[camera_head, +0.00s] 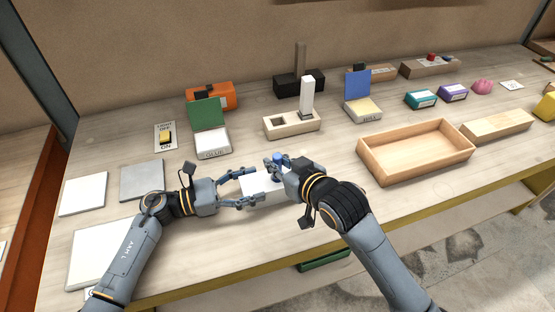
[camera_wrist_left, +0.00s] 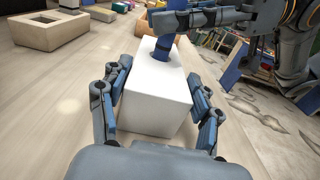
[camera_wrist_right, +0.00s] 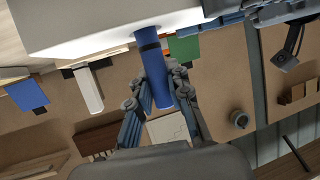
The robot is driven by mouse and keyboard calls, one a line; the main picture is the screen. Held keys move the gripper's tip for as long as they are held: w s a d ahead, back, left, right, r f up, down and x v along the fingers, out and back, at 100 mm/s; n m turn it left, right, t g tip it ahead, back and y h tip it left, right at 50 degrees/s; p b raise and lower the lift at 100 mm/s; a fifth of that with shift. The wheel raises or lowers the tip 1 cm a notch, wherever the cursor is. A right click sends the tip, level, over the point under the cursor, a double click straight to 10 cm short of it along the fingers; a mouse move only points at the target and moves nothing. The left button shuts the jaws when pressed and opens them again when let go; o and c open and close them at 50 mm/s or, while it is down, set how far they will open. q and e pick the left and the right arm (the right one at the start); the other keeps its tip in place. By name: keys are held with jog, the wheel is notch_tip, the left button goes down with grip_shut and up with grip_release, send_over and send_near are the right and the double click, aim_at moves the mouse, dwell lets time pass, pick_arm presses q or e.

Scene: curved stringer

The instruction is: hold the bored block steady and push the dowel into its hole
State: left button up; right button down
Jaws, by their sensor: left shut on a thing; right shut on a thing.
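The white bored block (camera_head: 262,189) lies near the front middle of the table. My left gripper (camera_head: 243,190) is shut on it from the left, with one finger along each side in the left wrist view. The blue dowel (camera_wrist_right: 156,72), with a dark band, stands upright at the block's top face; it also shows in the left wrist view (camera_wrist_left: 162,48). My right gripper (camera_head: 279,167) is shut on the dowel just above the block. The dowel's lower end meets the block at the hole, whose rim is hidden. How deep it sits I cannot tell.
Behind the block stand a pale wooden block with a slot and a white upright piece (camera_head: 292,124) and a green-lidded box (camera_head: 212,141). An open wooden tray (camera_head: 415,158) lies to the right. Flat pale plates (camera_head: 84,194) lie to the left. The front edge is close.

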jog(key=shift+f, duration=0.65)
jog(key=c, duration=1.2)
grip_release()
jog(key=shift+o, duration=0.2)
jog(key=shift+s+r, duration=0.1)
jog(key=v, duration=1.2)
pick_arm(q)
jog(key=o, duration=1.7)
jog(key=shift+o, duration=0.2)
jog(key=shift+a, duration=0.1)
